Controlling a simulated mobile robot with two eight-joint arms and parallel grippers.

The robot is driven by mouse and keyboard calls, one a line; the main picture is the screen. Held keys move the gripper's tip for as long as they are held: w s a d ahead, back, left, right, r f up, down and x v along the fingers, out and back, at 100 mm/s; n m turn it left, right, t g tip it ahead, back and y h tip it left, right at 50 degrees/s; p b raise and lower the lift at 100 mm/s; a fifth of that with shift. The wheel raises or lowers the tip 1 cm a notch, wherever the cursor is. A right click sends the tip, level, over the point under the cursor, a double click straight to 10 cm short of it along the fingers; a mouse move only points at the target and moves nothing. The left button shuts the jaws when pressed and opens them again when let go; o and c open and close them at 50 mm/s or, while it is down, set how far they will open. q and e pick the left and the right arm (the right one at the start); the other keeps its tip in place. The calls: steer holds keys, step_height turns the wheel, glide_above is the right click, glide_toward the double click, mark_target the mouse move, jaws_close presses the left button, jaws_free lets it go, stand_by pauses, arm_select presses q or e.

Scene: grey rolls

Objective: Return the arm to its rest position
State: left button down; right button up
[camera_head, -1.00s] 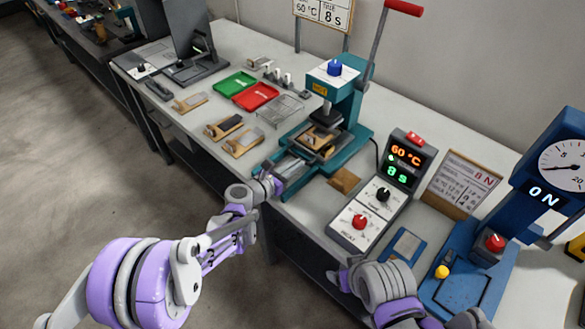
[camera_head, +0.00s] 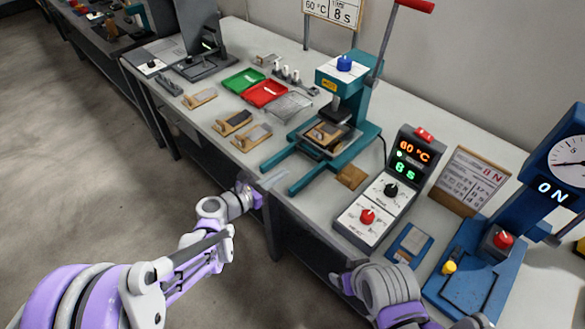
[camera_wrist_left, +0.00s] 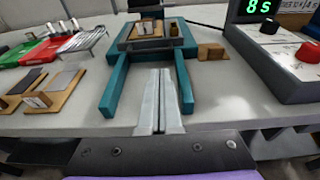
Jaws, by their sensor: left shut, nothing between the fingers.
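My left gripper (camera_head: 270,181) is at the front edge of the workbench (camera_head: 221,158), in front of the teal press (camera_head: 343,140). In the left wrist view its two grey fingers (camera_wrist_left: 160,95) lie together with nothing between them. They point toward the open space between the two teal base rails of the press and look clear of them. My left arm reaches in from the lower left. Part of my right arm shows at the lower right, but its gripper is not in view.
A small wooden board with a dark piece (camera_head: 328,132) sits in the press. A control box (camera_head: 391,190) stands right of it, then a blue gauge stand (camera_head: 540,210). Green (camera_head: 243,80) and red (camera_head: 265,93) trays and several wooden blocks lie left. The floor in front is clear.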

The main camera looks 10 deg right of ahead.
arm_select(q)
steer(key=v, duration=0.3)
steer(key=shift+s+a, duration=0.1)
steer(key=shift+a, duration=0.1)
steer(key=shift+r, duration=0.1)
steer(key=s+a+r+m+g+y+p, duration=0.2)
steer(key=s+a+m+y, duration=0.4)
steer(key=s+a+m, duration=0.4)
steer(key=s+a+r+m+g+y+p, duration=0.2)
steer(key=s+a+m+y+p, duration=0.3)
steer(key=s+a+m, duration=0.6)
steer(key=s+r+m+y, duration=0.1)
steer(key=s+m, duration=0.3)
steer(key=s, duration=0.1)
